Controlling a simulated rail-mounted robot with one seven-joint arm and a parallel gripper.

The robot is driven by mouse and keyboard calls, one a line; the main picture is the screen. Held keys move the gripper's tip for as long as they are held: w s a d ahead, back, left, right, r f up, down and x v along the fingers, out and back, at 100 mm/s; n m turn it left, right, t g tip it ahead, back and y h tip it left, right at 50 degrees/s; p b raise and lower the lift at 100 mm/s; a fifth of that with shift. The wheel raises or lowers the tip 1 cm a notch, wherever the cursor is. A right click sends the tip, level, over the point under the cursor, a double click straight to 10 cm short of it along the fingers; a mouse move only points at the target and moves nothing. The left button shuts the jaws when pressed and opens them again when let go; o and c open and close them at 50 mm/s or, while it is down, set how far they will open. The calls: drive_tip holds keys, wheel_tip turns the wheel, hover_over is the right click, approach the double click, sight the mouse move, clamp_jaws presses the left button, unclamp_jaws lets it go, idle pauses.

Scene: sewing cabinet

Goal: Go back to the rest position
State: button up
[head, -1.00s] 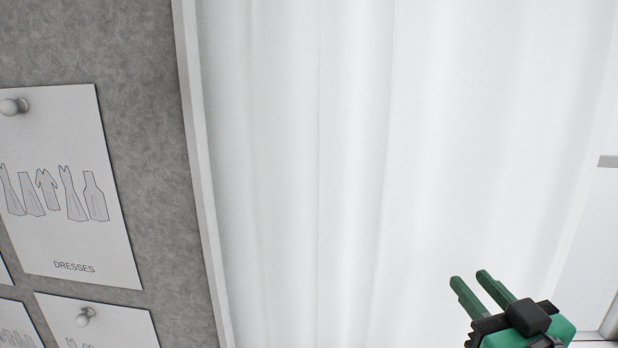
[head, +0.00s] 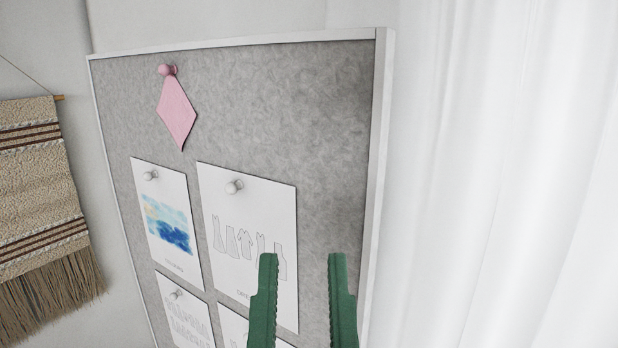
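My gripper (head: 302,262) shows at the bottom of the head view, its two green fingers pointing up. The fingers are apart, with a clear gap and nothing between them. They appear in front of the grey pinboard (head: 330,130), and the left finger overlaps the lower right of the dresses sheet (head: 245,260). I cannot tell how far the fingers are from the board. The rest of my arm is out of the picture.
A pink diamond-shaped piece (head: 177,110) hangs from a pin on the board. A painted sheet (head: 165,215) and other sheets are pinned below. A woven hanging (head: 40,190) is at the left. White curtains (head: 510,170) fill the right side.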

wheel_tip(320, 180, up, 7)
drive_tip(key=p, duration=0.3)
drive_tip(key=shift+p, duration=0.4)
